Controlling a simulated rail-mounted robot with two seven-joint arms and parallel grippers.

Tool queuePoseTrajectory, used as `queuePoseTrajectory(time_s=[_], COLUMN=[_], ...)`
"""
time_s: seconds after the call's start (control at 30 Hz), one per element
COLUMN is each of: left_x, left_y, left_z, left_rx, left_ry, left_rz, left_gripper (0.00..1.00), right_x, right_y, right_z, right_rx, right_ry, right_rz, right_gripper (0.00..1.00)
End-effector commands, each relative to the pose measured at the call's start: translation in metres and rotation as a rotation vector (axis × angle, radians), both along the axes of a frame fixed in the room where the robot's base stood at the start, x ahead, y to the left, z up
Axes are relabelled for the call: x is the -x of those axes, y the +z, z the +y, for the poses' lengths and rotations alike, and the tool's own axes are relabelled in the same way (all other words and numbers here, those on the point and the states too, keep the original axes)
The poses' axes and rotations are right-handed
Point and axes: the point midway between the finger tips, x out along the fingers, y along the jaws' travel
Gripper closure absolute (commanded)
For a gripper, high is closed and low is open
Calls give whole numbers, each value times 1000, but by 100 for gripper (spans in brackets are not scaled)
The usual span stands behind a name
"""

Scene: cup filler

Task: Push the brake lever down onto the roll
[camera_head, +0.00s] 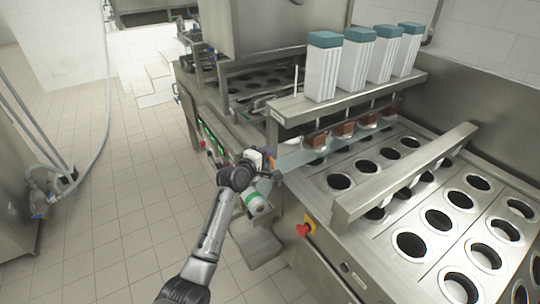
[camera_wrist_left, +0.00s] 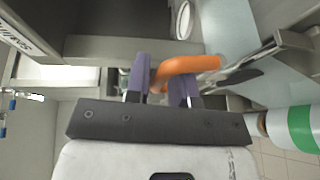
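The brake lever (camera_wrist_left: 190,65) has a bent orange handle. In the left wrist view it passes between the purple fingers of my left gripper (camera_wrist_left: 160,75), which are close together around it and appear shut on it. In the head view my left gripper (camera_head: 268,166) is at the machine's near-left edge, and only a bit of orange shows beside it. A roll (camera_head: 257,203), white with a green band, hangs just below the gripper. It also shows at the right of the left wrist view (camera_wrist_left: 296,128). Whether the lever touches the roll is hidden. My right gripper is out of view.
A pale film strip (camera_head: 300,157) runs right from near the gripper onto the perforated plate (camera_head: 400,205). A raised steel bar (camera_head: 405,175) crosses the plate. Several white containers (camera_head: 322,70) stand on a shelf above. A red-and-yellow stop button (camera_head: 306,227) is below.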

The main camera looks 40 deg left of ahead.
Motion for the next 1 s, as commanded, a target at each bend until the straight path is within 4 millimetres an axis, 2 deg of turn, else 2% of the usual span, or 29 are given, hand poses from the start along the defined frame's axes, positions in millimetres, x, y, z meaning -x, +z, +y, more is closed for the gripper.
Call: queuePoseTrajectory(time_s=[0.23, 0.6, 0.87, 1.0], left_x=[-17, -20, -19, -19], left_y=[-2, -2, -2, -3], left_z=[1, 1, 1, 1], left_rx=[-1, -1, -1, -1], left_ry=[0, 0, 0, 0], left_rz=[0, 1, 1, 1], left_gripper=[77, 77, 100, 100], right_x=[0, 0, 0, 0], right_y=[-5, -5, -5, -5], right_z=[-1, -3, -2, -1], right_rx=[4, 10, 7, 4], right_ry=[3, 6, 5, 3], right_rz=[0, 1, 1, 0], right_gripper=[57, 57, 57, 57])
